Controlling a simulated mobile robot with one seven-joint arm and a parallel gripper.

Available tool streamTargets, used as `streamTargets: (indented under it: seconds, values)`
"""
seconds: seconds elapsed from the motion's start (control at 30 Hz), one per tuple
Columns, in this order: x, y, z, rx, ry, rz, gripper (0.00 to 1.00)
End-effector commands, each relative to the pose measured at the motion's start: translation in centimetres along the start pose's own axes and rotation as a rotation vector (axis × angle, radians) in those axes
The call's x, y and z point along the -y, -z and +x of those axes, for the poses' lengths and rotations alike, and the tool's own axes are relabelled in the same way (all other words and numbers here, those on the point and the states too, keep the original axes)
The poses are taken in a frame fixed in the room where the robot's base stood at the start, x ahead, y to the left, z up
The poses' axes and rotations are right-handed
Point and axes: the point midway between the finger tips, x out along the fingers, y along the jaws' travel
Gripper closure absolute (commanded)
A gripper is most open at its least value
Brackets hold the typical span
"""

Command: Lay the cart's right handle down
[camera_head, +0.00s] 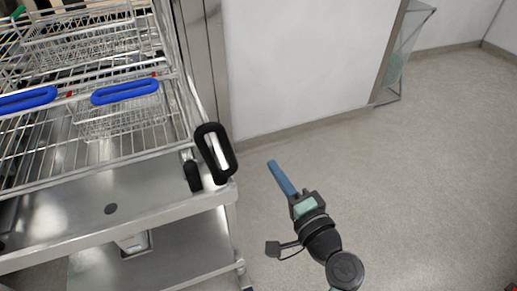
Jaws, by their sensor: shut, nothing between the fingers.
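The steel cart (60,216) stands at the left. Its right handle (204,150), a black rounded loop, sticks up at the cart's near right corner, tilted a little in the picture. A smaller black part (192,174) sits just left of the loop. My gripper (273,165) is to the right of the handle, over the floor and apart from it. Its blue fingers are shut together and empty, pointing up and left in the picture. Nothing hides the handle.
Wire racks with baskets (120,112) and blue handles (125,91) fill the cart's upper level. A steel post and white wall (300,60) stand behind. A clear panel (405,50) is at the back right. The floor (430,180) at right is clear.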

Motion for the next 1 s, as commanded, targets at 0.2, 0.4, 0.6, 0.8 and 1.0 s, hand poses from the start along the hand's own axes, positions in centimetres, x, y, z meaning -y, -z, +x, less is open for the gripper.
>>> streamTargets:
  seconds: [0.2,0.4,0.6,0.8,1.0]
  values:
    - [0.1,-0.1,4.2,0.004,0.002,-0.003,1.0]
    - [0.0,-0.1,8.4,0.003,0.001,-0.003,1.0]
    - [0.1,-2.5,9.8,0.004,-0.002,-0.003,1.0]
    - [0.0,-3.9,10.2,0.002,-0.001,-0.004,1.0]
    - [0.0,-4.0,10.2,0.001,0.0,-0.004,1.0]
